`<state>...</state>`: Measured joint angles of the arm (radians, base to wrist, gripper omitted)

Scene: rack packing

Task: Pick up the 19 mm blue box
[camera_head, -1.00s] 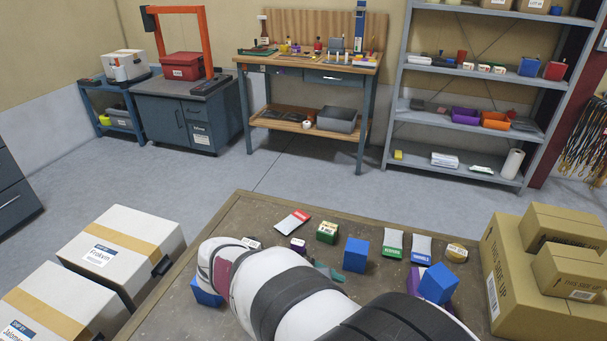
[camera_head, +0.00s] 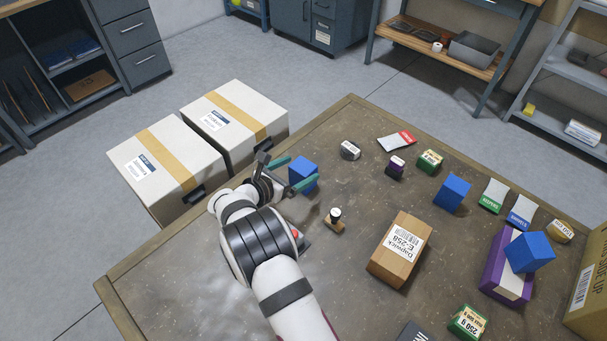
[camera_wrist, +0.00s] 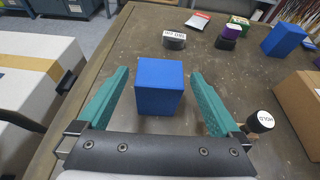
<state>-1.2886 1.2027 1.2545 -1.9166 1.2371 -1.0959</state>
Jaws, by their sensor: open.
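A blue box (camera_head: 302,172) stands on the table near its left edge. In the wrist view this blue box (camera_wrist: 160,86) sits between the two teal fingers, with a gap on each side. My gripper (camera_head: 291,174) is open around it. A second blue box (camera_head: 453,192) stands farther right on the table; it also shows in the wrist view (camera_wrist: 283,40). A third blue box (camera_head: 529,251) rests tilted on a purple box (camera_head: 495,270) at the right. I cannot tell the boxes' sizes in millimetres from the frames.
A stamp (camera_head: 335,220) stands right of my gripper, close to the right finger in the wrist view. A cardboard box (camera_head: 400,249) lies farther right. A round tin (camera_head: 350,150) and a purple item (camera_head: 395,167) stand beyond. White cartons (camera_head: 235,117) stand left of the table.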

